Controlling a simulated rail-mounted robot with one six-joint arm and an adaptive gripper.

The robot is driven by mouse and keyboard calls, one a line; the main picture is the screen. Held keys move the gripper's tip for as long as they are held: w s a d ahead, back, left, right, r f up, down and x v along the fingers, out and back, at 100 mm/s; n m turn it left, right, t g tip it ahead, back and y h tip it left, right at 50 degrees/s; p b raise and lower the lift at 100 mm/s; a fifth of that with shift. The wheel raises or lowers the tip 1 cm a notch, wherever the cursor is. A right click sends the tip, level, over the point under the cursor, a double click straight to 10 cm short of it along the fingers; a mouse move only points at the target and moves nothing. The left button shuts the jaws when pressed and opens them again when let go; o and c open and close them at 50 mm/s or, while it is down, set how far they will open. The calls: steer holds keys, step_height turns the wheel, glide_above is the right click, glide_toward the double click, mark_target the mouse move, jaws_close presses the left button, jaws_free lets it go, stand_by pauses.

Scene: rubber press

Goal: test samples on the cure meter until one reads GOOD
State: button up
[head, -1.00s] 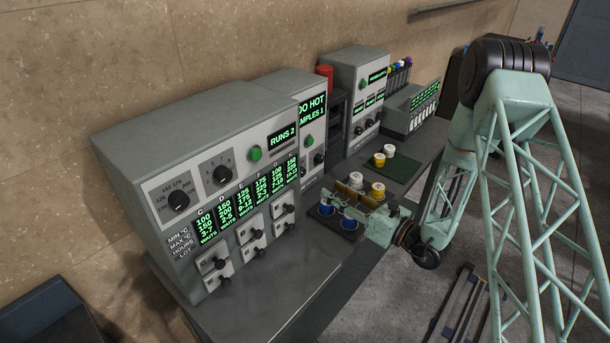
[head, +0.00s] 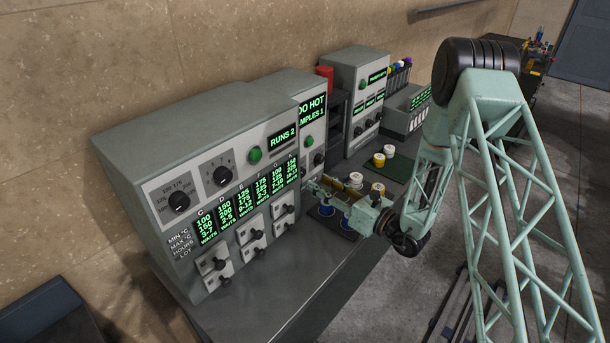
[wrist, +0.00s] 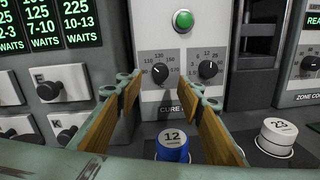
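The cure meter (head: 312,125) is the grey box with a display reading partly "DO HOT" and "SAMPLES 1". In the wrist view its panel (wrist: 176,40) shows a green button (wrist: 183,21) and two dials. My gripper (wrist: 161,88) is open, its tan-padded fingers apart, facing the panel below the dials. It also shows in the head view (head: 325,186). A blue-sided sample cup marked 12 (wrist: 172,146) stands low between the fingers in the picture; I see no contact. A white cup marked 23 (wrist: 276,136) stands to its right. Fingers partly cover the blue cups in the head view.
A larger grey cabinet (head: 190,165) with dials, switches and "RUNS 2" stands left of the meter. A zone control unit (head: 360,95) stands beyond it. A green mat (head: 405,166) holds yellow and white cups. The bench front left (head: 265,305) is clear.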

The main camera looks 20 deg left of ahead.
mark_target(303, 174)
steer(key=shift+x, duration=3.9)
steer(key=c, duration=0.9)
